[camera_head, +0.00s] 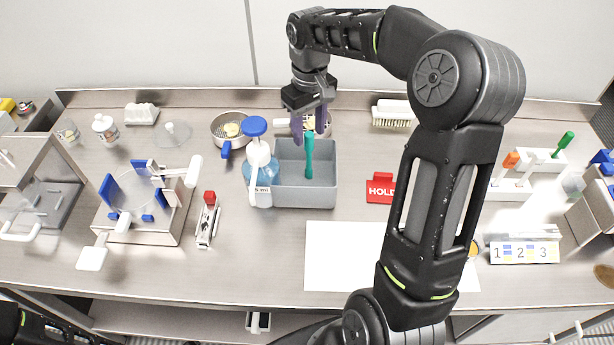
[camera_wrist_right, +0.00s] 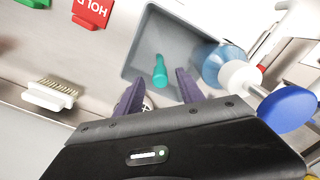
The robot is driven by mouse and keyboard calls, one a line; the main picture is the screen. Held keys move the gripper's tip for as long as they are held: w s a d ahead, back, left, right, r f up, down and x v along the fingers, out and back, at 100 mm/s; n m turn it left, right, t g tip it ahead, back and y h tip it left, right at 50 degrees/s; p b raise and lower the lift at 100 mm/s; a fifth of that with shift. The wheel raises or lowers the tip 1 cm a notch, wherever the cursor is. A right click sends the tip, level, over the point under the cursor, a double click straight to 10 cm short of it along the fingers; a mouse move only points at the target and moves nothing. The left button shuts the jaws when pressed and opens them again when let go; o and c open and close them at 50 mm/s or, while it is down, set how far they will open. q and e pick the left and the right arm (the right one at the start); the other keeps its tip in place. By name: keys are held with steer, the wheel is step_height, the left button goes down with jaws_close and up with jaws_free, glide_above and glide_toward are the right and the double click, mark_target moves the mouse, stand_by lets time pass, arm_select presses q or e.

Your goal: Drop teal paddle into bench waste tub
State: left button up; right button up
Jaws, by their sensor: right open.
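The teal paddle (camera_head: 309,158) is upright in the head view, over or inside the grey waste tub (camera_head: 262,200). In the right wrist view the paddle (camera_wrist_right: 159,68) shows against the tub's inside, beyond my fingertips. I cannot tell whether it touches the tub floor. My right gripper (camera_head: 309,136) points down above the tub's back side. Its purple fingers are spread apart in the wrist view (camera_wrist_right: 160,76), with a gap on both sides of the paddle. The tub (camera_wrist_right: 138,45) shows no other content. My left gripper is out of view.
A blue-capped pump bottle (camera_head: 260,165) stands against the tub's left front. A red HOLD sign (camera_head: 381,188) is to the right, and a brush (camera_head: 393,112) lies behind it. A white sheet (camera_head: 340,255) lies in front.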

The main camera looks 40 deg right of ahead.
step_height(320, 180, up, 6)
steer(key=shift+r+b, duration=0.1)
steer(key=shift+b, duration=0.3)
steer(key=shift+s, duration=0.1)
stand_by(0.6)
